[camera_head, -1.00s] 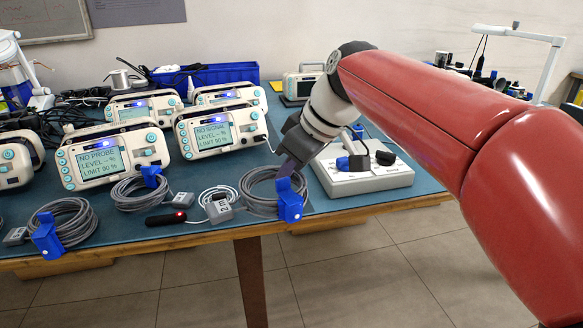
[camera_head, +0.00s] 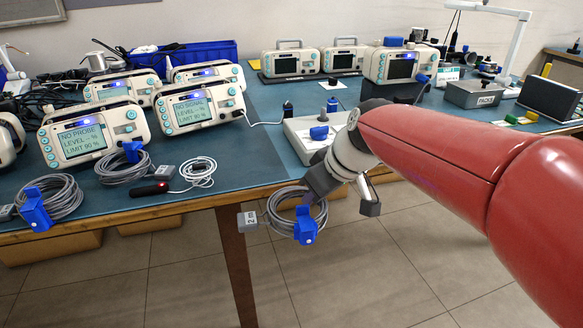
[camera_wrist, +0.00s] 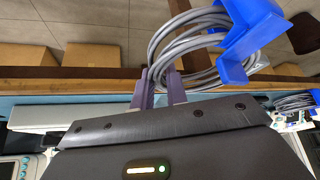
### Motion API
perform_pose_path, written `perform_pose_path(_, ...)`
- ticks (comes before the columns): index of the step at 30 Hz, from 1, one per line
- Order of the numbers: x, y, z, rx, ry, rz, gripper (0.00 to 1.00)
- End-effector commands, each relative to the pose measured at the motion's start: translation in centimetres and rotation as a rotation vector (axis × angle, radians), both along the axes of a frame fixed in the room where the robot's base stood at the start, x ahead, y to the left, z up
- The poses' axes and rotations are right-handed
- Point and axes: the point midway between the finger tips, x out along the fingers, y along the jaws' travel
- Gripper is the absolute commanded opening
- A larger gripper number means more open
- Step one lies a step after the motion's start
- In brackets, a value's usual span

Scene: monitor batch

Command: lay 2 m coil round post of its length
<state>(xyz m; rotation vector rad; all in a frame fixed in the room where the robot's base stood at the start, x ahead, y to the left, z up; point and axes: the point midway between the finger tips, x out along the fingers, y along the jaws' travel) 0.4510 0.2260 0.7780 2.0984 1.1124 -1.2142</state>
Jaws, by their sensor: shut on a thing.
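My gripper (camera_head: 308,194) is shut on a grey cable coil (camera_head: 272,208) and holds it out past the table's front edge. A blue clip (camera_head: 305,226) is on the coil, and a grey tag (camera_head: 248,219) reading "2 m" hangs at its left. In the wrist view the gripper's fingers (camera_wrist: 160,90) meet the coil (camera_wrist: 190,45) beside the blue clip (camera_wrist: 245,40). A white base (camera_head: 302,136) with a short grey upright (camera_head: 332,105) and a blue part stands behind my gripper. I cannot make out a length marking on any post.
Two more clipped coils, left (camera_head: 68,197) and middle (camera_head: 118,168), lie near the table edge (camera_head: 150,212). A black probe (camera_head: 149,189) and thin white cable (camera_head: 197,172) lie beside them. Monitors crowd behind. A grey "PACKS" box (camera_head: 474,93) stands at the right.

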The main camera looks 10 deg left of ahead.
Motion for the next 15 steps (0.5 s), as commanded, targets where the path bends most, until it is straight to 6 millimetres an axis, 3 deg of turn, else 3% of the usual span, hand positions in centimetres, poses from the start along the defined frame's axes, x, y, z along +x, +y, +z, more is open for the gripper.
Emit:
perform_pose_path(9,1.9,-10.3,-12.7,-0.005,0.012,-0.435,0.00)
perform_pose_path(15,3.0,-16.0,-19.6,-0.006,0.012,-0.681,0.00)
